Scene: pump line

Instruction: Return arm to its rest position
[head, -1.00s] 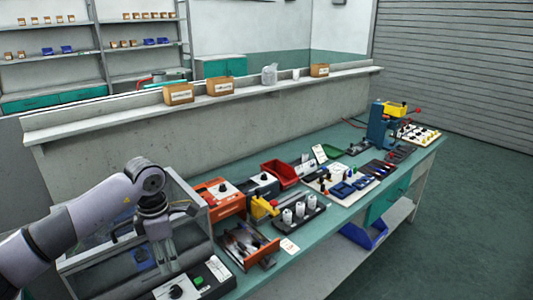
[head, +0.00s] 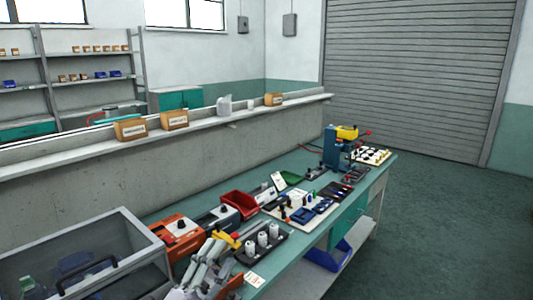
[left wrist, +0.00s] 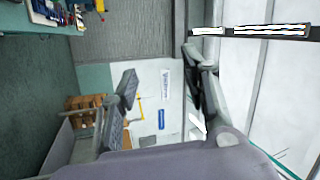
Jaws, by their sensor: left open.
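My left gripper (head: 214,258) shows at the bottom of the head view, in front of the orange device and close to the camera. Its two grey fingers are spread and point up. No object shows between them. In the left wrist view the open fingers (left wrist: 162,88) frame a far wall, with empty space between them. Most of my left arm is below the picture edge in the head view. My right gripper is in neither view.
A clear-sided case (head: 145,278) with a dark handle stands at lower left. The green bench (head: 312,222) carries an orange device (head: 180,236), a red bin (head: 240,203), a tray of white cylinders (head: 262,243) and a blue press (head: 333,148). The floor at right is clear.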

